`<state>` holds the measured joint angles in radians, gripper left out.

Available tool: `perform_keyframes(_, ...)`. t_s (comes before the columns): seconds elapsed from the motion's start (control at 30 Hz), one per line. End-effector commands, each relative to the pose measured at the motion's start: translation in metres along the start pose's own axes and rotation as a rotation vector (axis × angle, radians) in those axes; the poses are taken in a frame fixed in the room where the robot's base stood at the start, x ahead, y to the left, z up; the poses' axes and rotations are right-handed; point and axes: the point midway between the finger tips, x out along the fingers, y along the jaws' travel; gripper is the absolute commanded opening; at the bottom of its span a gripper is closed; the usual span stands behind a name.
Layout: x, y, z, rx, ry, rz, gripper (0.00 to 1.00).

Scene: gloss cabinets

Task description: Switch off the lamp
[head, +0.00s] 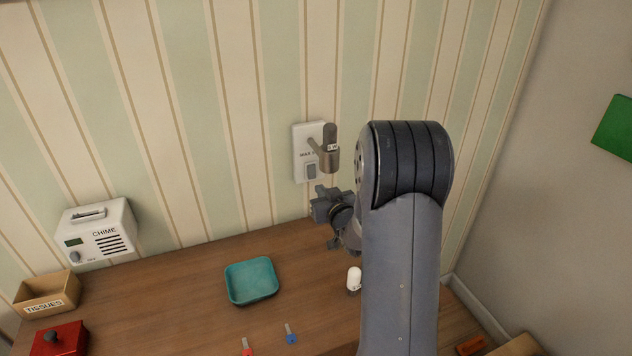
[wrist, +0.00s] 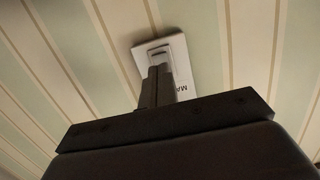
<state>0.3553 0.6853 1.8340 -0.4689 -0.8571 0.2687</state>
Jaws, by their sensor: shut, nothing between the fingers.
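I cannot tell from these views whether the lamp is lit. My gripper (head: 322,191) is just below the plate, its fingers shut and empty. In the wrist view the fingers (wrist: 158,70) point at the plate (wrist: 181,62) and cover part of the switch (wrist: 157,51). I cannot tell whether they touch it.
A teal tray (head: 232,292), a small white-topped item (head: 354,277) and a red and a blue small item (head: 290,335) are on the wooden top. The wood between tray and wall is clear.

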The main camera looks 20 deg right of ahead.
Motion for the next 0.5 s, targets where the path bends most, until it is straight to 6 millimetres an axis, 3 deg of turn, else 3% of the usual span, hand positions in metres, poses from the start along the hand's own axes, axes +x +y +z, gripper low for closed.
perform_keyframes(0.2, 0.032, -0.001, -0.001, 0.001, -0.001, -0.001, 0.00)
perform_keyframes(0.5, 0.048, 0.000, 0.000, 0.001, 0.000, 0.001, 0.00)
